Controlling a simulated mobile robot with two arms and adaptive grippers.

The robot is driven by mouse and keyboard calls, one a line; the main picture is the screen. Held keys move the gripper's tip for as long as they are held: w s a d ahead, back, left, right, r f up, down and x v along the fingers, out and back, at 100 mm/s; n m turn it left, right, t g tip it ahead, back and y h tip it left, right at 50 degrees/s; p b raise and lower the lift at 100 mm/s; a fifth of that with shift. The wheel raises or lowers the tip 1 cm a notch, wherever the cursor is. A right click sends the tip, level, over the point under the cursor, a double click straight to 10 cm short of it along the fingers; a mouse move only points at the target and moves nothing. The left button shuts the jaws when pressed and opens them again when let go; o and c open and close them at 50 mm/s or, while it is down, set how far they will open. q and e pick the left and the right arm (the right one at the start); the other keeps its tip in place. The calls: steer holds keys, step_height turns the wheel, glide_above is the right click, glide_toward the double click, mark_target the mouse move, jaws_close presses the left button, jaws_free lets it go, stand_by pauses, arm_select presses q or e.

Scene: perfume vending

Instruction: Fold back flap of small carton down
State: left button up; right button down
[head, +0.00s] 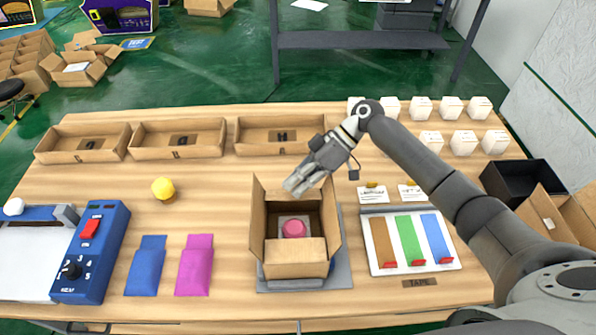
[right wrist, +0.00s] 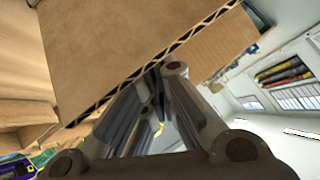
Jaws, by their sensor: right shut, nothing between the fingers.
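The small carton (head: 295,270) stands open on a grey plate (head: 345,270) at the front middle of the table. Its left flap (head: 258,205) and right flap (head: 330,215) stand up. A pink round item (head: 294,228) sits inside in a grey insert. My right gripper (head: 297,187) is shut and empty, tilted down over the carton's back edge. It partly hides the back edge, so I cannot tell the back flap's angle. In the right wrist view a cardboard panel (right wrist: 120,45) lies close above the fingers (right wrist: 160,105); contact is unclear. My left gripper is out of view.
Three shallow trays (head: 180,153) line the back left. White boxes (head: 430,143) stand at the back right. A tape holder (head: 440,256) is right of the carton. Blue (head: 146,265) and pink (head: 195,265) pouches lie left. A yellow object (head: 163,188) sits on clear table.

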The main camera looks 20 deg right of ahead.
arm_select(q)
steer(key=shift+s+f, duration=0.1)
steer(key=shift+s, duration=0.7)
arm_select(e)
steer(key=shift+s, duration=0.1)
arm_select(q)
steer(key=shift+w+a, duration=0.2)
arm_select(e)
steer(key=shift+s+a+f+t, duration=0.1)
steer(key=shift+s+f+t, duration=0.15)
steer(key=shift+t, duration=0.15)
steer(key=shift+s+f+n+h, duration=0.1)
steer(key=shift+s+n+h, duration=0.1)
steer(key=shift+n+h, duration=0.15)
arm_select(q)
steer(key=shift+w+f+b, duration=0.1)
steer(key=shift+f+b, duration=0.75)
steer(key=shift+b, duration=0.05)
arm_select(e)
steer(key=shift+s+a+f+n+t+h, duration=0.15)
steer(key=shift+s+f+n+t+h, duration=0.2)
steer(key=shift+t, duration=0.45)
steer(key=shift+s+a+f+n+t+h, duration=0.1)
steer(key=shift+s+f+n+t, duration=0.35)
steer(key=shift+t, duration=0.35)
steer(key=shift+w, duration=0.1)
steer(key=shift+w+r, duration=0.1)
